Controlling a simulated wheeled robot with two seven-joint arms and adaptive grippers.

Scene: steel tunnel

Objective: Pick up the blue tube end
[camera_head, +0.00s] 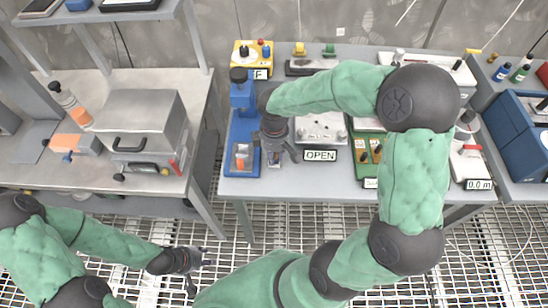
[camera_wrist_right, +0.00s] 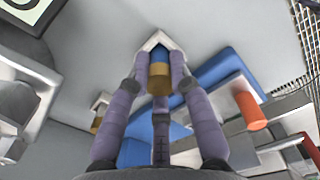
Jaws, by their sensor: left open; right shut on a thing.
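The blue tube end (camera_wrist_right: 159,57), a short cylinder with a blue band and a gold-brown band, sits between the fingers of my right gripper (camera_wrist_right: 160,82) in the right wrist view. The fingers are shut on it. A white angular piece (camera_wrist_right: 153,40) shows right behind it; I cannot tell whether they touch. In the head view my right gripper (camera_head: 276,154) points down at the table's front edge and largely hides the tube end. My left gripper (camera_head: 203,268) is open and empty, low over the grated floor, away from the table.
A blue press-like stand (camera_head: 243,125) is just left of my right gripper, with an orange cylinder (camera_wrist_right: 253,111) close by. An OPEN sign (camera_head: 320,155) and a metal plate (camera_head: 322,128) are to the right. A grey metal box (camera_head: 140,120) stands on the left bench.

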